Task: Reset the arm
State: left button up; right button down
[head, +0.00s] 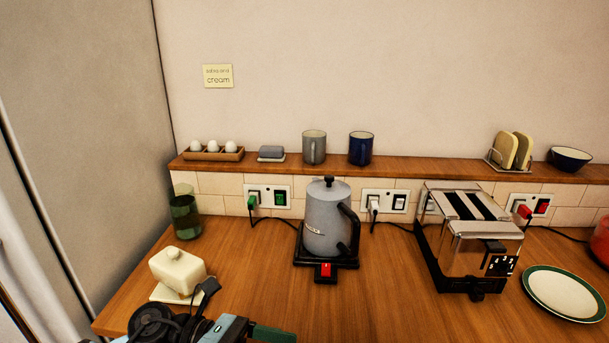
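Part of my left arm shows at the bottom edge of the head view, left of centre, in front of the butter dish. Its black and teal parts lead to a dark green piece (272,333) at the picture's edge, which looks like my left gripper's end. The fingertips are cut off or hidden, so I cannot tell whether it is open or holds anything. My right arm and gripper are not in view.
A white butter dish (178,270) is close behind my arm. A grey kettle (325,222), toaster (468,250) and green-rimmed plate (563,293) stand on the wooden counter (390,310). A green glass (185,217) stands left. Mugs and eggs line the shelf (430,169).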

pick_arm(q)
jog(key=s+a+f+m+t+y, duration=0.1)
jog(key=a+f+m+t+y, duration=0.35)
jog(key=m, duration=0.75)
jog(key=a+f+m+t+y, duration=0.2)
jog(key=f+m+t, duration=0.5)
jog(key=m, duration=0.4)
jog(key=s+a+f+m+t+y, duration=0.1)
jog(key=a+f+m+t+y, duration=0.3)
jog(key=m+t, duration=0.6)
jog(key=s+a+f+n+g+y, duration=0.2)
jog(key=s+f+n+g, duration=0.2)
jog(key=s+f, duration=0.4)
jog(key=s+a+f+n+g+y, duration=0.2)
jog(key=s+f+n+g, duration=0.3)
jog(key=s+f, duration=0.3)
jog(key=s+a+g, duration=0.1)
jog(key=s, duration=0.1)
jog(key=shift+s+f, duration=0.3)
jog(key=shift+f, duration=0.1)
jog(key=shift+y, duration=0.25)
jog(key=shift+o, duration=0.4)
